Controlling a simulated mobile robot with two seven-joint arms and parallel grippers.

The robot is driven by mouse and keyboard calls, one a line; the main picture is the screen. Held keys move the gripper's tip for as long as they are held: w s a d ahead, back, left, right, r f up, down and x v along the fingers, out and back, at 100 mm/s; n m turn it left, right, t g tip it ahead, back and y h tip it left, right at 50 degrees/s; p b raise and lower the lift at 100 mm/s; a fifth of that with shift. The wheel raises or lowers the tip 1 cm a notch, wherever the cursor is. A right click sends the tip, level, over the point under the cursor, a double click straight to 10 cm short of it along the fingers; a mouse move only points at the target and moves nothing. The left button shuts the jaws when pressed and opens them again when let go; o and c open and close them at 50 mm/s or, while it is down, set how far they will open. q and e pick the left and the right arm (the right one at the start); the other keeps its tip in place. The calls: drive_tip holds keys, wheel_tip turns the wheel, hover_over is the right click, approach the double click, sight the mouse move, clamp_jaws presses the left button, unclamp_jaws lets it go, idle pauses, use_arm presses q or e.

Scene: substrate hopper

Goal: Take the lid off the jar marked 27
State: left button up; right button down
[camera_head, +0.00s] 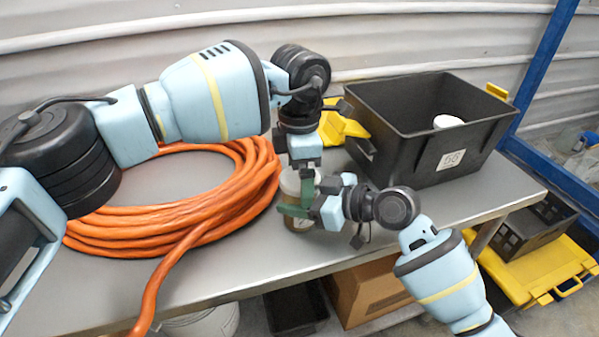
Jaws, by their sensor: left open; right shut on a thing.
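A jar (299,243) with a brownish body and a pale top (290,183) stands on the grey bench near its front edge. Both grippers cover much of it, and I cannot read a number on it. My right gripper (296,211) reaches in from the right with green fingers and is shut on the jar's body. My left gripper (302,188) points down from above, its green fingers open at the jar's top. I cannot tell whether they touch the lid.
A coil of orange hose (190,213) lies left of the jar. A black bin (408,150) with a white label stands behind right, a white round thing (447,122) inside. A yellow object (338,125) sits behind my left gripper. A cardboard box (372,291) is below the bench.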

use_arm(q)
drive_tip(key=shift+r, duration=2.2)
drive_tip(key=shift+c, duration=1.4)
drive_tip(key=m, duration=0.3)
drive_tip(key=shift+r, duration=0.35)
drive_tip(key=m, duration=0.2)
drive_tip(key=r+m, duration=0.1)
drive_tip(key=m, duration=0.1)
drive_tip(key=shift+m, duration=0.4)
drive_tip(key=m, duration=0.2)
drive_tip(key=r+m, duration=0.1)
drive_tip(key=m, duration=0.1)
drive_tip(key=shift+m, duration=0.3)
drive_tip(key=m, duration=0.4)
drive_tip(key=shift+r, duration=0.35)
drive_tip(key=shift+f, duration=0.1)
drive_tip(key=shift+f, duration=3.9)
